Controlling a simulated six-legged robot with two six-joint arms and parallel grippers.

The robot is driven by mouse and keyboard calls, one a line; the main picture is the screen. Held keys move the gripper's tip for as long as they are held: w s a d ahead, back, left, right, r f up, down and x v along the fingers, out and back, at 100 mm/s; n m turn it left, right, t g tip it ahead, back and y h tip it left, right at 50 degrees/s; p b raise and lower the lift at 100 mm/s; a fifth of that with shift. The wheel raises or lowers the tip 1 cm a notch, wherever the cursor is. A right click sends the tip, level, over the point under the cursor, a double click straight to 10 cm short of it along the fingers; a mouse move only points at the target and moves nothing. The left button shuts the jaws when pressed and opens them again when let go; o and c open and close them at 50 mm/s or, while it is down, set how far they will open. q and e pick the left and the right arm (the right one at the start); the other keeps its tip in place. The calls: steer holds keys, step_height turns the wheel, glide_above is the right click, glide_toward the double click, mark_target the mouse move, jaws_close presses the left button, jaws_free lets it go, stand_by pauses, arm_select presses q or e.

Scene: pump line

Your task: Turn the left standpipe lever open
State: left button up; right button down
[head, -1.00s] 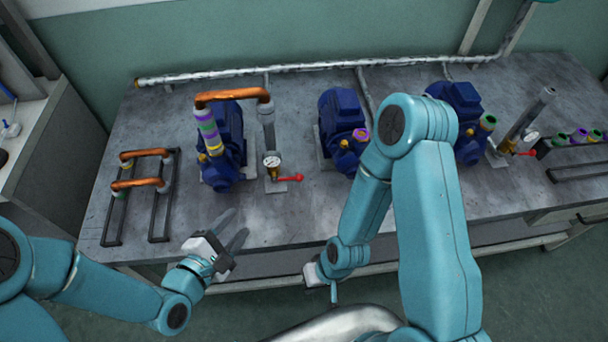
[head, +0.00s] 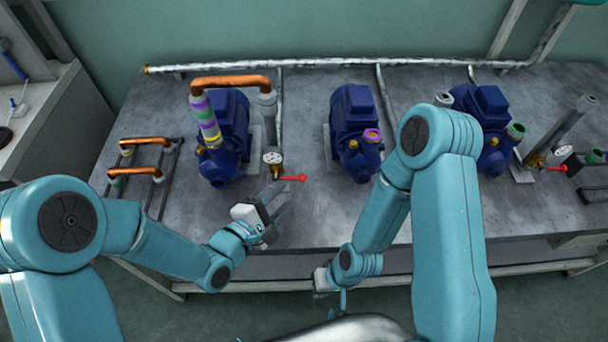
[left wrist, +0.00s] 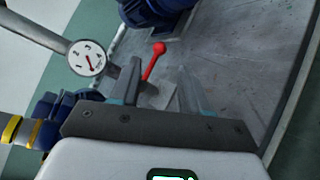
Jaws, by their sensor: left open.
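The left standpipe (head: 268,115) is a grey pipe with a white round gauge (head: 273,158) and a red lever (head: 293,178) pointing right. In the left wrist view, the red lever (left wrist: 153,60) shows beyond the fingertips and between them in the picture, near the left finger, with the gauge (left wrist: 87,58) to the left. My left gripper (head: 279,200) is open and empty, just in front of and below the lever in the head view. Contact with the lever cannot be told. My right gripper (head: 330,290) is low by the table's front edge, partly hidden by its arm.
Three blue pumps (head: 355,130) stand along the table (head: 300,225). A copper pipe (head: 230,82) bridges the left pump and standpipe. A rack (head: 150,185) with copper pipes lies at left. Another standpipe (head: 575,125) with a red lever stands at right.

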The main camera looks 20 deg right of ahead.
mark_target(300, 180)
arm_select(q)
steer(key=x, duration=0.9)
steer(key=shift+r+p, duration=0.1)
steer(key=shift+p, duration=0.2)
steer(key=shift+s, duration=0.1)
jaws_close()
